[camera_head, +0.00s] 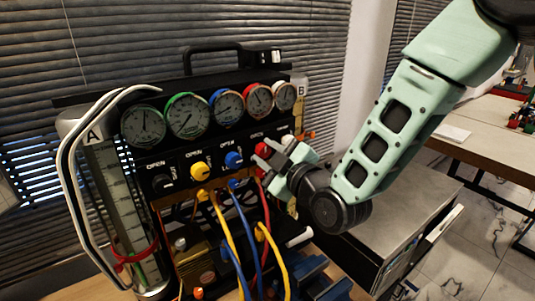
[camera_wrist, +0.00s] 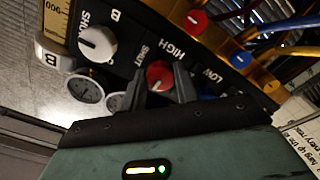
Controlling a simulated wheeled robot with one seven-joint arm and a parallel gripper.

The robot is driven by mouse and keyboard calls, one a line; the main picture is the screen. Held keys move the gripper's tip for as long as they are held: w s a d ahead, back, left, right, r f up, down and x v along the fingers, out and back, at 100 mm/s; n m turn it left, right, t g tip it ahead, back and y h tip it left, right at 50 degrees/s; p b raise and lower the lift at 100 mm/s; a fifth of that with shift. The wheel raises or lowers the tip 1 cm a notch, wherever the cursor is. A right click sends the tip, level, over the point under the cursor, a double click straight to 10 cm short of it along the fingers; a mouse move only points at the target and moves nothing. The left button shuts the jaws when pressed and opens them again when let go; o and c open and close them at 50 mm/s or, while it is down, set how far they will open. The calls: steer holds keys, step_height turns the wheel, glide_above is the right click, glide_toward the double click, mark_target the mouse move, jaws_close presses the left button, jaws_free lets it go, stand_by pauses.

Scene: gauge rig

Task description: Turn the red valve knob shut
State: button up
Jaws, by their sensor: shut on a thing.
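The gauge rig (camera_head: 215,135) carries a row of knobs under its round gauges. The red valve knob (camera_wrist: 160,74) sits between the two fingers of my gripper (camera_wrist: 163,88) in the wrist view, with a white line on its face. My gripper is shut on it. In the head view my gripper (camera_head: 267,157) reaches the panel from the right and mostly hides the red knob, with only a bit of red showing. The knob's exact turn angle is hard to tell. A "SHUT" label is printed close to it in the wrist view.
A white knob (camera_wrist: 98,42) is beside the red one. Blue (camera_head: 234,159), yellow (camera_head: 200,171) and black (camera_head: 163,183) knobs line the panel to the left. Yellow and blue hoses (camera_head: 240,225) hang below. A glass tube column (camera_head: 120,210) stands at the left.

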steer(key=shift+f+b, duration=0.1)
steer(key=shift+b, duration=0.3)
steer(key=m+b, duration=0.3)
steer(key=shift+f+b, duration=0.2)
steer(key=shift+b, duration=0.1)
steer(key=m+b, duration=0.9)
steer(key=m, duration=0.1)
steer(key=m+b, duration=0.1)
steer(key=m, duration=0.1)
steer(key=m+b, duration=0.1)
steer(key=m, duration=0.1)
steer(key=shift+r+m, duration=0.2)
steer(key=shift+m, duration=0.2)
steer(key=o, duration=1)
steer(key=shift+c, duration=0.2)
steer(key=shift+s+b, duration=0.1)
steer(key=shift+b, duration=0.2)
